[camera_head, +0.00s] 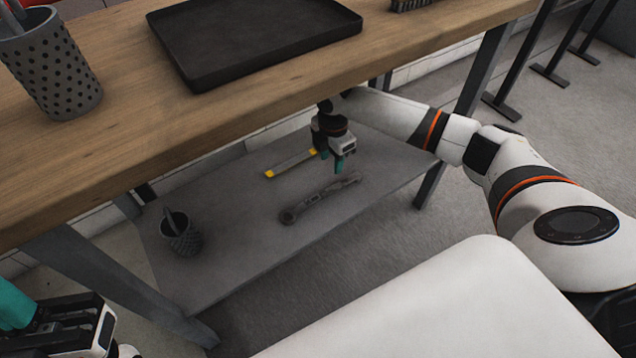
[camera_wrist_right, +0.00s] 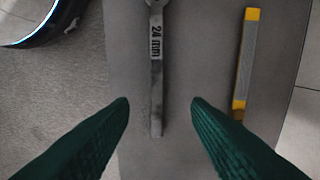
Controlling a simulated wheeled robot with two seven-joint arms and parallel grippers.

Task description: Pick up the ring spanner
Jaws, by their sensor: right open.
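The ring spanner (camera_head: 320,198) is a long grey tool lying on the grey lower shelf, with a round end toward the left in the head view. In the right wrist view the spanner (camera_wrist_right: 156,75) is marked "24 mm"; its head is cut off by the top edge. My right gripper (camera_head: 341,163) is open and empty above the shelf, near the spanner's right end. In the wrist view its green fingertips (camera_wrist_right: 160,104) stand apart on either side of the shaft's lower end. My left gripper (camera_head: 92,328) is partly in view at the lower left; its fingertips are unclear.
A yellow-ended bar (camera_head: 291,163) lies behind the spanner and right of it in the wrist view (camera_wrist_right: 245,65). A dark perforated cup (camera_head: 181,238) stands on the shelf's left. The wooden tabletop (camera_head: 130,150) overhangs the shelf, with a black tray (camera_head: 345,22) on it.

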